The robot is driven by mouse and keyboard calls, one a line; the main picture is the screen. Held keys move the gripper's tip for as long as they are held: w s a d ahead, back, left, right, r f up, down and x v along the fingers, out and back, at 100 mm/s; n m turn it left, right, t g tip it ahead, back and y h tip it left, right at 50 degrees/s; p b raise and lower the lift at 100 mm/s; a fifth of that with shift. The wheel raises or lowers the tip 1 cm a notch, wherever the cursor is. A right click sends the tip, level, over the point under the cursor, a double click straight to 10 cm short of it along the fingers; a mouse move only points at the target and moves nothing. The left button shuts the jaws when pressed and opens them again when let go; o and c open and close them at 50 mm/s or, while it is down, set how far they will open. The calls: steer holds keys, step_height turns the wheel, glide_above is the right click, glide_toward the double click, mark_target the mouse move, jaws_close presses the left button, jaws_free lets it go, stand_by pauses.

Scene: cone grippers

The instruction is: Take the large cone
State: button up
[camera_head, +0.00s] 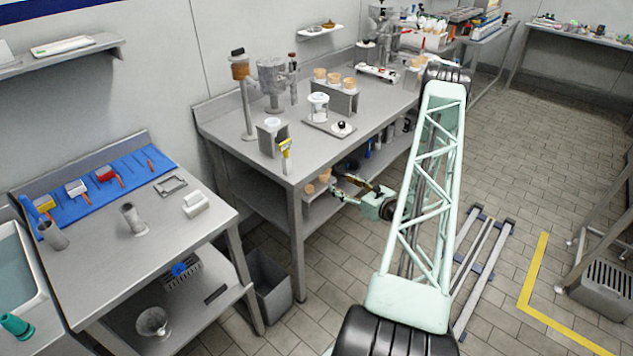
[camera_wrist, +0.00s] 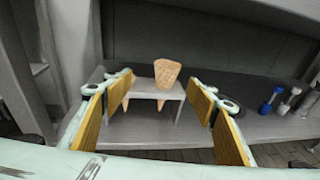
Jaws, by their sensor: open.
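A wide tan waffle cone (camera_wrist: 167,73) sits upright in a small grey stand (camera_wrist: 150,90) on the lower shelf of the steel table. Cone tips (camera_wrist: 160,104) show below the stand's top. A second cone is mostly hidden behind the left finger. My gripper (camera_wrist: 161,82) is open, with yellow pads on either side of the stand. The wide cone is between the fingers in the picture, ahead of the tips, with no contact visible. In the head view my gripper (camera_head: 345,187) reaches under the table towards tan cones (camera_head: 325,174) on the lower shelf.
The tabletop (camera_head: 345,145) is above the shelf, with a table leg (camera_head: 296,240) to the left. Blue and white tools (camera_wrist: 270,104) stand on the shelf at right. Several more cones (camera_head: 334,77) sit in a holder on the tabletop. A grey bin (camera_head: 268,280) stands on the floor.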

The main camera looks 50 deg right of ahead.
mark_target(328, 176)
steer(key=shift+w+d+f+m+h, duration=0.1)
steer(key=shift+d+f+m+h, duration=0.2)
steer(key=shift+d+f, duration=0.4)
steer(key=b+x, duration=0.1)
steer(key=x, duration=0.6)
steer(key=shift+a, duration=0.15)
steer(key=shift+x, duration=0.8)
steer(key=shift+r, duration=0.1)
steer(key=shift+b+x, duration=0.85)
steer(key=shift+x, duration=1.8)
steer(key=shift+r, duration=0.15)
steer(key=shift+c, duration=0.3)
steer(key=c, duration=0.7)
